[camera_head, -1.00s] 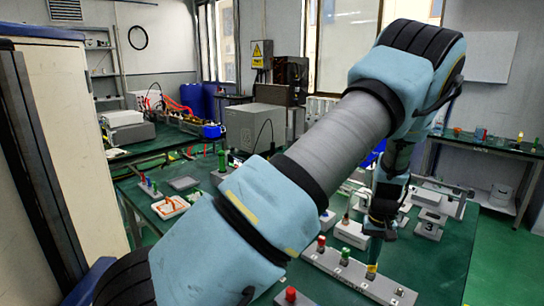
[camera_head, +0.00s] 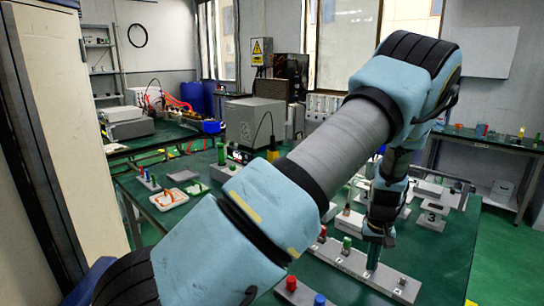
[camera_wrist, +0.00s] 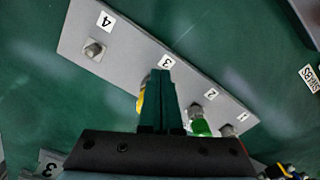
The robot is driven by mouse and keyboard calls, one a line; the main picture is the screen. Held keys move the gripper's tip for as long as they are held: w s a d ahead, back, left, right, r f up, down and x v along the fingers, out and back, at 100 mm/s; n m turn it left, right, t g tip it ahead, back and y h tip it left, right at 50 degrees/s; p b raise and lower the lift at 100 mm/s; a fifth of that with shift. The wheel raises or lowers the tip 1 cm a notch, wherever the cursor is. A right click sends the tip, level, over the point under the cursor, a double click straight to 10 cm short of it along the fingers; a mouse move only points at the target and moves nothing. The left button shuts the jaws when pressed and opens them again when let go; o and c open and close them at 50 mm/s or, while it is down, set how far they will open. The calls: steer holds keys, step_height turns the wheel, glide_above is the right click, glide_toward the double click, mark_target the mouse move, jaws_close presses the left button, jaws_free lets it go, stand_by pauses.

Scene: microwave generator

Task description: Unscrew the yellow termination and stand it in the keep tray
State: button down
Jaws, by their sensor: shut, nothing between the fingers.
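The yellow termination (camera_wrist: 141,97) shows only as a sliver in the wrist view, beside position 3 of a grey plate (camera_wrist: 135,58). My gripper (camera_wrist: 157,75) hides most of it; its dark green fingers are closed together with nothing between them. In the head view my gripper (camera_head: 373,256) points down over the same plate (camera_head: 345,264), and the yellow termination is hidden there. I cannot tell whether the fingers touch it. I cannot tell for certain which tray is the keep tray.
A green termination (camera_wrist: 200,126) stands at position 2, near my fingers. A red one (camera_head: 322,235) stands at the plate's left end, and position 4 holds a bare stud (camera_wrist: 94,50). A block with red and blue caps (camera_head: 319,299) is in front. White trays (camera_head: 168,201) lie back left.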

steer(key=shift+w+d, duration=0.15)
steer(key=shift+w, duration=0.05)
stand_by(0.4)
steer(key=shift+s+d, duration=0.1)
steer(key=shift+d, duration=0.2)
steer(key=shift+s+d, duration=0.1)
steer(key=shift+d, duration=0.25)
steer(key=shift+d, duration=0.35)
stand_by(0.3)
steer(key=shift+r, duration=0.1)
steer(key=shift+s, duration=0.35)
step_height(320, 180, up, 6)
steer(key=p, duration=0.4)
